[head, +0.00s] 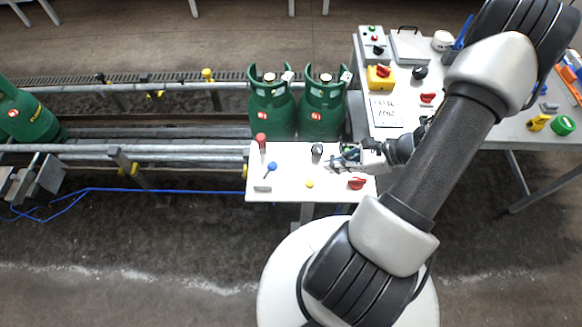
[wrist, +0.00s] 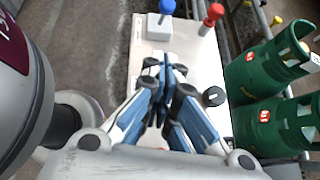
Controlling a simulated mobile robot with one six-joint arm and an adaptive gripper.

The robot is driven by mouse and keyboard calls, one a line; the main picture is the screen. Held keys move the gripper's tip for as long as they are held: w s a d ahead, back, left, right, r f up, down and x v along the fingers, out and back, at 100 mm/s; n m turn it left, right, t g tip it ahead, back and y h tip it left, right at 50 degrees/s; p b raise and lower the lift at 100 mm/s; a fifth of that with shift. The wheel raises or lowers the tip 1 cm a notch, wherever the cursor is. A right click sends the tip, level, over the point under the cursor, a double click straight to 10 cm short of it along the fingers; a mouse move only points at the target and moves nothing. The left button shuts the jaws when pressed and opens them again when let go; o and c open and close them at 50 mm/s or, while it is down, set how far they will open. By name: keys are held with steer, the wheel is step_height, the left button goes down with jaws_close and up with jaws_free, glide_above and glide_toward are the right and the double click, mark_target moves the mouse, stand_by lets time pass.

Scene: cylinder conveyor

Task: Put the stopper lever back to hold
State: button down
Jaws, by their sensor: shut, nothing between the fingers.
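A white control panel (head: 285,190) carries two levers: one with a red knob (head: 261,138) at its back left corner and one with a blue knob (head: 271,167) near its left edge. No label shows which is the stopper lever. In the wrist view the blue knob (wrist: 167,6) and the red knob (wrist: 214,11) stand beyond my fingertips. My gripper (head: 334,162) is over the right part of the panel, shut and empty, apart from both levers. In the wrist view its closed fingers (wrist: 164,68) point toward the blue lever.
A black rotary knob (head: 317,150) stands close to my fingers. A yellow button (head: 310,184) and a red switch (head: 356,184) are on the panel's front part. Two green gas cylinders (head: 272,108) (head: 323,108) stand just behind the panel. A cluttered table (head: 480,130) is at the right.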

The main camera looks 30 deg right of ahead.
mark_target(268, 172)
steer(key=w+a+r+b+x, duration=0.1)
steer(key=r+b+x, duration=0.1)
steer(key=x, duration=1)
steer(key=shift+w+a+b, duration=0.2)
steer(key=shift+a+b, duration=0.1)
steer(key=shift+b, duration=0.5)
steer(key=shift+d+r, duration=0.1)
